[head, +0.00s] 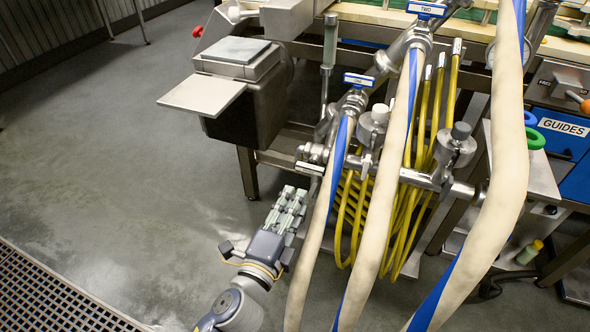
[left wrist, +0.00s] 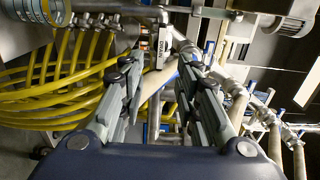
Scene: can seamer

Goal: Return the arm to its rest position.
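My left gripper (head: 293,194) is low in the middle of the head view, its arm coming in from the bottom edge. Its fingers point up the picture toward the pipework, beside the cream hoses. In the left wrist view the two fingers (left wrist: 159,78) stand apart with nothing between them, so it is open and empty. My right gripper is in neither view.
Thick cream-and-blue hoses (head: 373,222) hang just right of my left arm. Coiled yellow hoses (head: 352,205) and metal valves (head: 356,101) are behind. A steel machine (head: 245,110) stands upper left. The grey floor (head: 120,170) to the left is clear, with a grate (head: 50,295) at lower left.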

